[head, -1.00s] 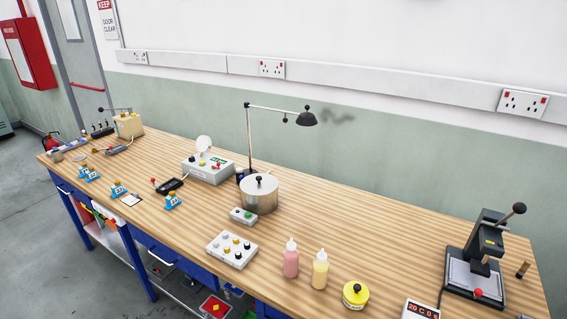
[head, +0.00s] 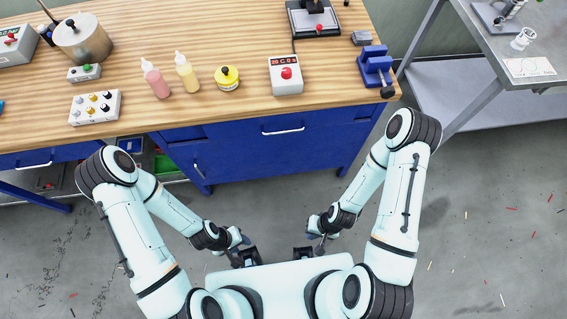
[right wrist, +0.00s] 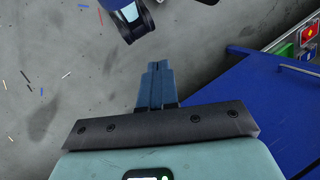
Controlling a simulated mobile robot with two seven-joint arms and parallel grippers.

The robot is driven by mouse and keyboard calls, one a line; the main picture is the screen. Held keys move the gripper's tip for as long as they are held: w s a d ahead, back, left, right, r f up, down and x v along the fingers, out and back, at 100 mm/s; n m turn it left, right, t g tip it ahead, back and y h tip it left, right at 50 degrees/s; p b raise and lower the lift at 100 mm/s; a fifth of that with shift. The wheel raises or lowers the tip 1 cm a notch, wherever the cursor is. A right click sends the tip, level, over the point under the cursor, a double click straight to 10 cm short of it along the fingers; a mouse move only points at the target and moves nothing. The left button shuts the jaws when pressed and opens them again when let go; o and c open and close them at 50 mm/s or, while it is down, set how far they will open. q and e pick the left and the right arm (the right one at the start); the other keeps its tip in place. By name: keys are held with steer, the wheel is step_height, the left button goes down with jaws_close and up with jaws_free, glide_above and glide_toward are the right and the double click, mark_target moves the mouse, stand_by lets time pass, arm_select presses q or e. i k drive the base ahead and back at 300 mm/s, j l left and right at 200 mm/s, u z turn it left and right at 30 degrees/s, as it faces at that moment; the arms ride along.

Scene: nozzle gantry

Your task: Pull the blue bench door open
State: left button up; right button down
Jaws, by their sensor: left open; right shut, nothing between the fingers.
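The blue bench door (head: 270,158) is the front panel of the blue cabinet under the wooden bench. It looks closed. A small pale upright handle (head: 198,170) sits at its left edge. My left gripper (head: 245,258) is low in front of my body, short of the door and touching nothing; its jaws are small here but look open. My right gripper (head: 303,253) is close to its right, also apart from the door. In the right wrist view its fingers (right wrist: 157,78) are shut and empty over the floor, with blue cabinet panelling (right wrist: 275,95) to the right.
A drawer with a pale horizontal handle (head: 283,131) is above the door. The wooden bench top (head: 230,118) carries bottles, a yellow pot (head: 227,80), a red-button box (head: 286,76) and a blue vise (head: 376,68). A grey table (head: 520,45) stands right. Floor before the cabinet is clear.

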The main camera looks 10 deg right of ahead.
mark_target(237, 158)
steer(key=i+u, duration=0.1)
steer(key=u, duration=0.35)
steer(key=i+u, duration=0.1)
steer(key=u, duration=0.3)
steer(key=i+u, duration=0.1)
steer(key=u, duration=0.35)
steer(key=i+u, duration=0.1)
steer(key=u, duration=0.35)
